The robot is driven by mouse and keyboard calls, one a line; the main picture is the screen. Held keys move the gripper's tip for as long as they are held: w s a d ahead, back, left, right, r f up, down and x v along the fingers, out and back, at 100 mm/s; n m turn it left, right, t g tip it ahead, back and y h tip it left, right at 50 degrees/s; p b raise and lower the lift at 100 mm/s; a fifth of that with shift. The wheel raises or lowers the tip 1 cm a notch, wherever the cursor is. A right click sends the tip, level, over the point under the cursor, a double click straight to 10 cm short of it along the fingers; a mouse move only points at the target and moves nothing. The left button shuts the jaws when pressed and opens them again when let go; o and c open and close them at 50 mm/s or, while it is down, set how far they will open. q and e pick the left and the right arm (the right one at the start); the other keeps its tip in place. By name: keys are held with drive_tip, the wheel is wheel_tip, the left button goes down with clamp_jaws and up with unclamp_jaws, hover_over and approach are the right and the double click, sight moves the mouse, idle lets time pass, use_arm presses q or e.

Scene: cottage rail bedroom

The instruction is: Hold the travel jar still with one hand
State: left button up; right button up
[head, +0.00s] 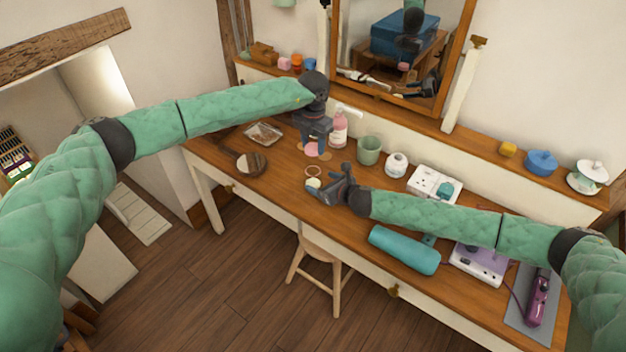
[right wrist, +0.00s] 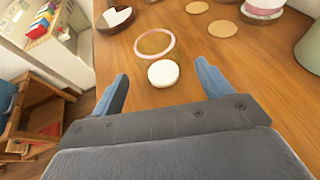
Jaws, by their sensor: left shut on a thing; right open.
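My right gripper (head: 328,182) is open and empty, low over the table in front of the jar. A small white round piece, a lid or low pot (right wrist: 163,73), lies between and just beyond its fingertips in the right wrist view, apparently untouched.
A pink bottle (head: 338,130), green cup (head: 369,150) and white pot (head: 396,165) stand to the right. A round mirror (head: 251,163) is left; a teal cylinder (head: 404,250) lies near the front edge.

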sight(318, 180)
drive_tip(key=shift+x, duration=2.95)
drive_tip(key=c, duration=1.5)
use_arm(q)
drive_tip(key=shift+f, duration=2.45)
drive_tip(key=shift+f, duration=0.15)
drive_tip(key=shift+f, duration=0.8)
drive_tip(key=shift+f, duration=0.5)
